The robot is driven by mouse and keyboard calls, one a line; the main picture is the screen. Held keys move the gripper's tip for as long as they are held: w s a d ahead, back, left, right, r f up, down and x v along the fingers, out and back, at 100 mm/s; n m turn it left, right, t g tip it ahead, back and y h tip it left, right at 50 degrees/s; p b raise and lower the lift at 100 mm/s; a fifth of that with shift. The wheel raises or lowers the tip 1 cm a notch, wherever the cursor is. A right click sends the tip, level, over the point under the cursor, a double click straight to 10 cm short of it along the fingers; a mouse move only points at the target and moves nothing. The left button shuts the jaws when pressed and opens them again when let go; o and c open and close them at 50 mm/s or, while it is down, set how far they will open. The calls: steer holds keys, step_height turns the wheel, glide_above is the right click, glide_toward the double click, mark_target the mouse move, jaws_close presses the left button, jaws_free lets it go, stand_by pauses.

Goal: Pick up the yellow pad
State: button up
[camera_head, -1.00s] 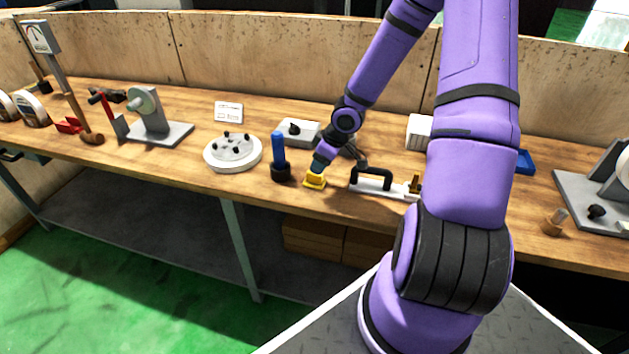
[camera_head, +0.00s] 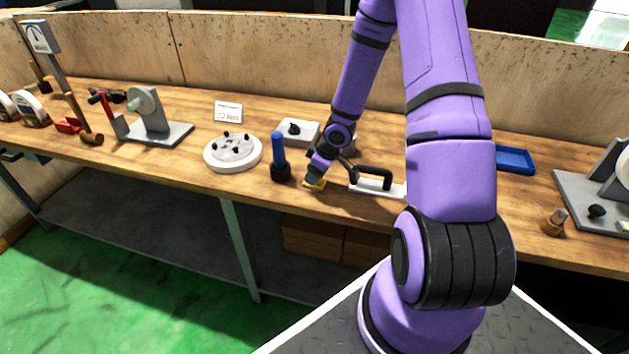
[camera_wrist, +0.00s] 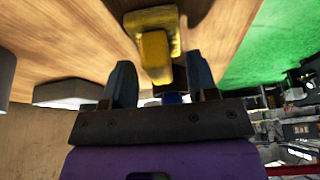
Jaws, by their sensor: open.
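The yellow pad (camera_head: 316,185) lies on the wooden workbench near its front edge, mostly hidden behind my gripper (camera_head: 314,178) in the head view. In the wrist view the yellow pad (camera_wrist: 155,50) shows as a flat base with a raised block on it. My gripper (camera_wrist: 160,85) is open there, with one blue-grey finger on each side of the raised block's near end. I cannot tell whether either finger touches the pad.
A blue-handled tool in a black base (camera_head: 279,160) stands close left of my gripper. A white fixture with a black handle (camera_head: 375,183) lies close right. A round white plate (camera_head: 232,152) is farther left. A blue tray (camera_head: 515,159) lies at the right.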

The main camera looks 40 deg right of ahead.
steer(key=shift+w+f, duration=0.1)
steer(key=shift+f, duration=0.2)
steer(key=shift+c, duration=0.2)
jaws_close()
steer(key=shift+a+r, duration=0.15)
